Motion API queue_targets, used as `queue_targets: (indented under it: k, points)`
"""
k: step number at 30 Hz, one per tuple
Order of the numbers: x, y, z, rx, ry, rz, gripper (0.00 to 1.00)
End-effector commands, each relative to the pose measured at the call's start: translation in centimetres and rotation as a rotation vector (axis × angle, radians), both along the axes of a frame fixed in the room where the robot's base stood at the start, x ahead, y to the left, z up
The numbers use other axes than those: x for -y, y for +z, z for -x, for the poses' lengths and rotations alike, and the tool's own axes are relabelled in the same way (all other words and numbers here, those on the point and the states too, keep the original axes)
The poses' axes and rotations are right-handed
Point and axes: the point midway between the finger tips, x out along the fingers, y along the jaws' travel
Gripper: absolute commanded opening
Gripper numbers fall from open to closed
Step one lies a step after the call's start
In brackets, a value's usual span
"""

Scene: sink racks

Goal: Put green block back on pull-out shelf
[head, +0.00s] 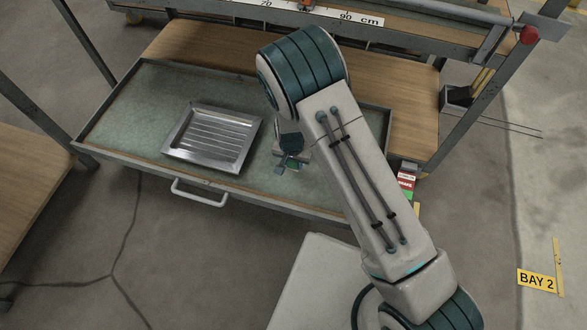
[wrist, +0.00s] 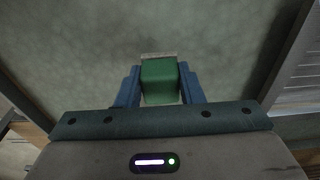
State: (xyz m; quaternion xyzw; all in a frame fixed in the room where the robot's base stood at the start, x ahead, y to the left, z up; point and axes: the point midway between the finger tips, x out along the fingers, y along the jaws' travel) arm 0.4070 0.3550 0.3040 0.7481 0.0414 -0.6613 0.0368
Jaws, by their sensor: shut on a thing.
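The green block (wrist: 159,82) is between the two blue fingers of my gripper (wrist: 159,92) in the wrist view. The fingers touch it on both sides, and the greenish shelf surface shows behind it. In the head view my gripper (head: 291,166) is over the right part of the pull-out shelf (head: 120,118), and only a small bit of the green block (head: 296,167) shows there. The shelf is pulled out below a wooden worktop. I cannot tell whether the block touches the shelf surface.
A ribbed metal tray (head: 213,137) lies on the shelf, left of my gripper; its edge also shows at right in the wrist view (wrist: 303,75). The shelf has a raised rim and a front handle (head: 199,194). Bare shelf lies left of the tray.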

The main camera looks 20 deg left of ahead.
Motion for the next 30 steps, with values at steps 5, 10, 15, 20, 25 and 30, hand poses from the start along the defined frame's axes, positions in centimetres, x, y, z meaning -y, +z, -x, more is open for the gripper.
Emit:
queue_targets:
  k: [5, 10, 15, 20, 25, 30]
  points:
    - [0.0, -1.6, -0.1, -0.002, 0.001, 0.001, 0.09]
    - [0.0, -4.1, -0.1, -0.002, 0.001, 0.001, 0.09]
    - [-0.1, -4.1, -0.1, 0.0, 0.001, 0.0, 0.09]
    - [0.0, -4.2, -0.1, -0.001, 0.0, 0.0, 0.09]
    - [0.0, -4.3, -0.1, -0.001, 0.0, 0.0, 0.56]
    - [0.0, -4.3, -0.1, -0.001, 0.0, 0.0, 0.56]
